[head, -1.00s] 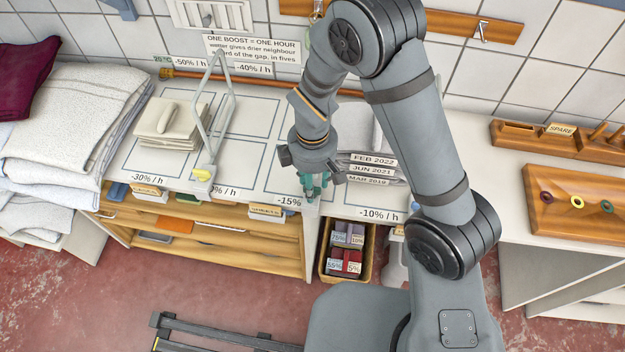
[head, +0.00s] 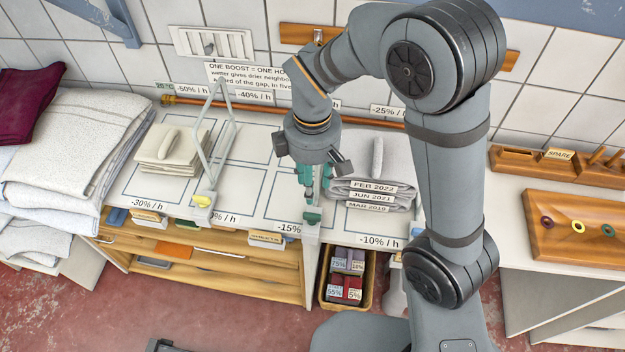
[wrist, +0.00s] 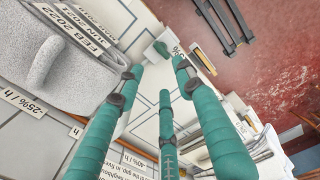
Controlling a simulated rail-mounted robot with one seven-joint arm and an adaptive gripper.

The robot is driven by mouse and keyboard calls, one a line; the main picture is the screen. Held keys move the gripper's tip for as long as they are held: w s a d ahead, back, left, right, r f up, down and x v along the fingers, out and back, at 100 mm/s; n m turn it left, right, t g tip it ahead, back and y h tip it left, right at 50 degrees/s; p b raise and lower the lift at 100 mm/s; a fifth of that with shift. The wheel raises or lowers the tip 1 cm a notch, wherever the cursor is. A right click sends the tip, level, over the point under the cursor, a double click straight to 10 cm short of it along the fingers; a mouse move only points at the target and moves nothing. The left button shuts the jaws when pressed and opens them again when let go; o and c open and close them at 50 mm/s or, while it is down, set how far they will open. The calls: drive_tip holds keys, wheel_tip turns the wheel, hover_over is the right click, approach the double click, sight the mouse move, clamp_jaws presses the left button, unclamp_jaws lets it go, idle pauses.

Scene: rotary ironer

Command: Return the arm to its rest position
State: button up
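My gripper (head: 308,188) hangs above the white table top, over the area behind the "-15%" label. In the wrist view its teal fingers (wrist: 160,76) are spread apart with nothing between them. A small green piece (head: 312,215) sits at the table's front edge by the "-15%" label, below my fingertips and apart from them. It also shows beyond the fingertips in the wrist view (wrist: 157,50). My arm is bent, with its elbow high on the right and the wrist pointing down.
Grey folded cloths (head: 372,190) with date labels lie just right of my gripper. A wire stand with a yellow-tipped base (head: 203,201) and a cream cloth stack (head: 167,150) are to the left. A wooden box (head: 347,280) of labelled blocks is below the edge.

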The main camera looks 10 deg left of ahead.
drive_tip(key=shift+f, duration=0.1)
wheel_tip(320, 180, down, 12)
drive_tip(key=shift+r, duration=0.1)
idle(0.6)
idle(0.3)
